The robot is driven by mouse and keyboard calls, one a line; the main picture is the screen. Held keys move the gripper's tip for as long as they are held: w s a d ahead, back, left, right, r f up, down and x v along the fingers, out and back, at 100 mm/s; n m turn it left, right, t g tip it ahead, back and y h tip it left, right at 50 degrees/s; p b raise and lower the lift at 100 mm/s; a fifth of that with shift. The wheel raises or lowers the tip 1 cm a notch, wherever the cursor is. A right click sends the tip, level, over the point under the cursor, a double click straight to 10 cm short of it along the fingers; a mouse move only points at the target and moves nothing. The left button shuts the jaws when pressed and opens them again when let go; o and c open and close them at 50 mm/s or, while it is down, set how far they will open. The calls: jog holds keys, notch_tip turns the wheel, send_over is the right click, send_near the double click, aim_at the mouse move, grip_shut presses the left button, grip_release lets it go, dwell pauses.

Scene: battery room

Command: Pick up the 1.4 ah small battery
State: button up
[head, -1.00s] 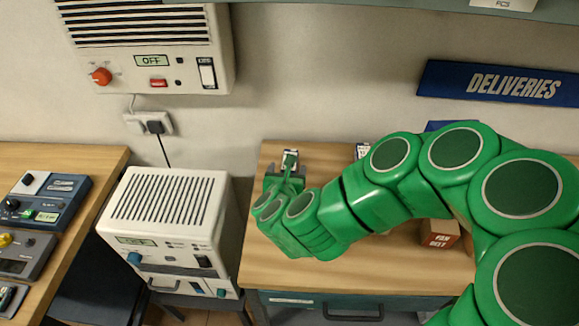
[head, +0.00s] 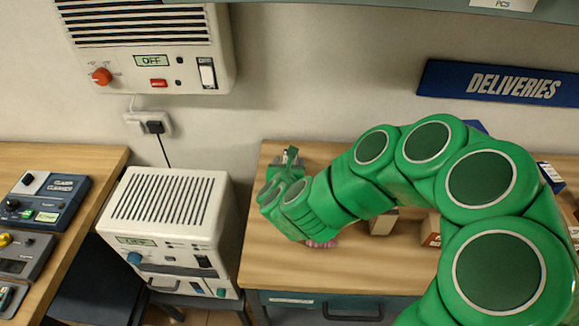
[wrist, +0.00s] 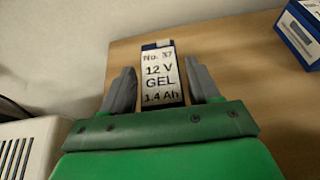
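The small battery (wrist: 161,75) stands out in the wrist view, with a white label reading "No. 37 12 V GEL 1.4 Ah" and dark blue edges. It lies between the two grey fingers of my gripper (wrist: 161,92). The fingers are apart, with a visible gap on each side of the battery. In the head view my gripper (head: 288,159) is over the back left part of the wooden table, and it mostly hides the battery there.
Another blue and white battery (wrist: 302,32) sits at the upper right in the wrist view. A white unit (head: 170,230) stands left of the table. The wall is close behind.

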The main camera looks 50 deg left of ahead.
grip_shut()
jog(key=shift+r, duration=0.15)
